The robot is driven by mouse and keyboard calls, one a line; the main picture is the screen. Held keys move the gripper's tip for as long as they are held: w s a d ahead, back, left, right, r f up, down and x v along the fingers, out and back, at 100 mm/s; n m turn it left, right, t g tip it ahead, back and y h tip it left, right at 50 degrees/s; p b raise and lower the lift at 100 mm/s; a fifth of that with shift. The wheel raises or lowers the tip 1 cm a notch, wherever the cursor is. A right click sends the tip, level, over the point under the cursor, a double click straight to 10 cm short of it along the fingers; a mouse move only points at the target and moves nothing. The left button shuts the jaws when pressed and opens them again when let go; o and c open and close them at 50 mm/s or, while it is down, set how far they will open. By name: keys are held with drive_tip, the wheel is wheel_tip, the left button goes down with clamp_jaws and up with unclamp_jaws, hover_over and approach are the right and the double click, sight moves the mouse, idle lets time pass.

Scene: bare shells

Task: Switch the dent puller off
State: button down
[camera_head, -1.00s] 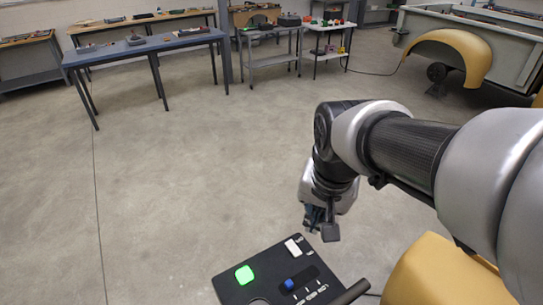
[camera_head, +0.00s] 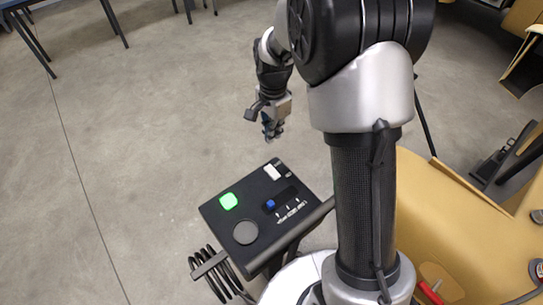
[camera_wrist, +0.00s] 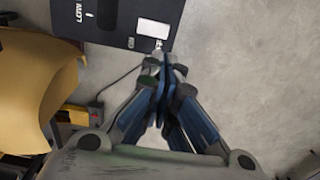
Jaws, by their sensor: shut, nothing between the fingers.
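The dent puller (camera_head: 233,262) has a black sloping control panel. My gripper (camera_head: 272,134) is above and beyond that corner, fingers down, apart from the panel. In the wrist view the closed blue-sided fingers (camera_wrist: 166,72) are just off the panel edge, near the white switch (camera_wrist: 153,28). Nothing is between the fingertips.
A coil of black cable (camera_head: 222,277) hangs at the panel's left side. A yellow body panel (camera_head: 460,215) with tools on it stands at the right. The concrete floor (camera_head: 130,130) to the left is clear. A table (camera_head: 30,35) stands far back left.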

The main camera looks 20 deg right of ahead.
drive_tip(key=b, duration=0.3)
hover_over(273, 168)
drive_tip(key=f, duration=1)
drive_tip(key=shift+w, duration=0.35)
drive_tip(key=shift+r+p, duration=0.35)
drive_tip(key=shift+p, duration=0.05)
drive_tip(key=shift+s+d+r, duration=0.3)
drive_tip(key=shift+s, duration=0.35)
wheel_tip(273, 168, up, 14)
drive_tip(key=s+p, duration=0.1)
drive_tip(key=p, duration=0.4)
drive_tip(key=shift+s+d, duration=0.4)
